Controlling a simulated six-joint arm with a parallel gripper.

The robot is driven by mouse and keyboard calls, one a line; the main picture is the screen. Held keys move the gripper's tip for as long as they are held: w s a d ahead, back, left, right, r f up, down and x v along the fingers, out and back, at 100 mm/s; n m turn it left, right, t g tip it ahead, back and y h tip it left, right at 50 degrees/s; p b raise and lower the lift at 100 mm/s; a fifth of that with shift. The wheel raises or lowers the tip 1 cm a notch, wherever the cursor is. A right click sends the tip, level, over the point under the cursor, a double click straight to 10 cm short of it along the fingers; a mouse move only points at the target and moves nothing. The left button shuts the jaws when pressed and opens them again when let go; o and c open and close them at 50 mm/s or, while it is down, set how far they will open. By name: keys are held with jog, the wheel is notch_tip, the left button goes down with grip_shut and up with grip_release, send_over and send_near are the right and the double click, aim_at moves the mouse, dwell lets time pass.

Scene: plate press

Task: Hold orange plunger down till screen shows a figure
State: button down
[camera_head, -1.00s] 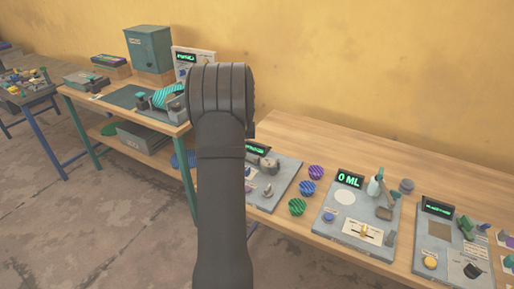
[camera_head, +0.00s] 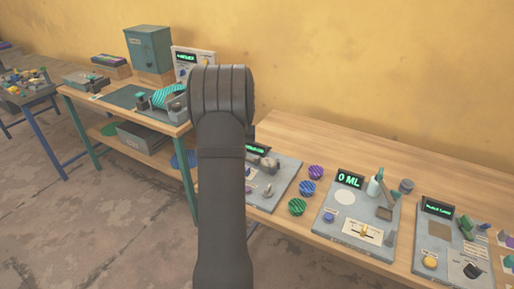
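No part can be named for sure as the orange plunger. A round yellow-orange knob (camera_head: 430,262) stands on the right grey panel (camera_head: 450,225). A smaller yellow slider knob (camera_head: 363,231) sits on a white strip of the middle panel (camera_head: 335,228). The middle panel's screen (camera_head: 350,179) reads "0 ML" in green. The right panel's screen (camera_head: 437,208) shows small green text that I cannot read. My dark arm rises through the middle of the view and hides part of the left panel. My gripper's fingers are not in view.
Striped balls, purple (camera_head: 316,172), blue (camera_head: 307,188) and green (camera_head: 297,207), lie between the left panel (camera_head: 268,190) and the middle panel. A second table with a teal cabinet (camera_head: 149,50) stands at the back left. The bench's back strip (camera_head: 330,145) is clear.

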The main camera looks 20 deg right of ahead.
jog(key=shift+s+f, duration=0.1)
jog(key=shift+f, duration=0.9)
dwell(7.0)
